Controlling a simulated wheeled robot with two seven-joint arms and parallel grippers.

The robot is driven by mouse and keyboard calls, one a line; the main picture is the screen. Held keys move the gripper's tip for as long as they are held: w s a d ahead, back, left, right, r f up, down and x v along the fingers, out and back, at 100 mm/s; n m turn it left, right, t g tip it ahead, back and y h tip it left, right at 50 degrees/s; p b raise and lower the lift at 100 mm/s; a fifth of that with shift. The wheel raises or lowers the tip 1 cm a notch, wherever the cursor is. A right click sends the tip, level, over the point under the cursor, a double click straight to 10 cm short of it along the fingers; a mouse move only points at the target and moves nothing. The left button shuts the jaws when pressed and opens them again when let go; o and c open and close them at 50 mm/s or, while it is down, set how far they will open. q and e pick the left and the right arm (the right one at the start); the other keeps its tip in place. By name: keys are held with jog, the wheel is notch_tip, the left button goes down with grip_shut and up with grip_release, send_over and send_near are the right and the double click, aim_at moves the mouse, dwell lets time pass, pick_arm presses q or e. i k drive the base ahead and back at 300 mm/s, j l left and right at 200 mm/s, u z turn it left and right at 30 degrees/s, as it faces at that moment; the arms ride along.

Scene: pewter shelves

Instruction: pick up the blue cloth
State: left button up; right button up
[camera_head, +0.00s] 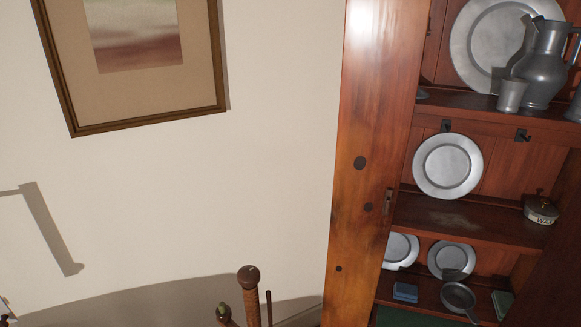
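A small blue folded item (405,292), which looks like the blue cloth, lies on the lower shelf (428,287) of the wooden cupboard, near its left end. It sits in front of a pewter plate (400,250) and to the left of a dark pan (458,297). It is small in the view, so its folds cannot be made out. Neither of my grippers is in view.
The cupboard's tall side panel (371,120) stands left of the shelves. Upper shelves hold a pewter plate (448,166), a jug (543,68), a cup (511,95) and a round tin (541,210). A turned wooden post (251,300) rises at bottom. A framed picture (140,95) hangs left.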

aim_at(405, 292)
jog(key=k+l+z, duration=0.15)
jog(key=l+z, duration=0.15)
jog(key=l, duration=0.25)
jog(key=k+l+z, duration=0.1)
jog(key=l+z, duration=0.15)
jog(key=l, duration=0.25)
jog(key=l+z, duration=0.3)
jog(key=l, duration=0.25)
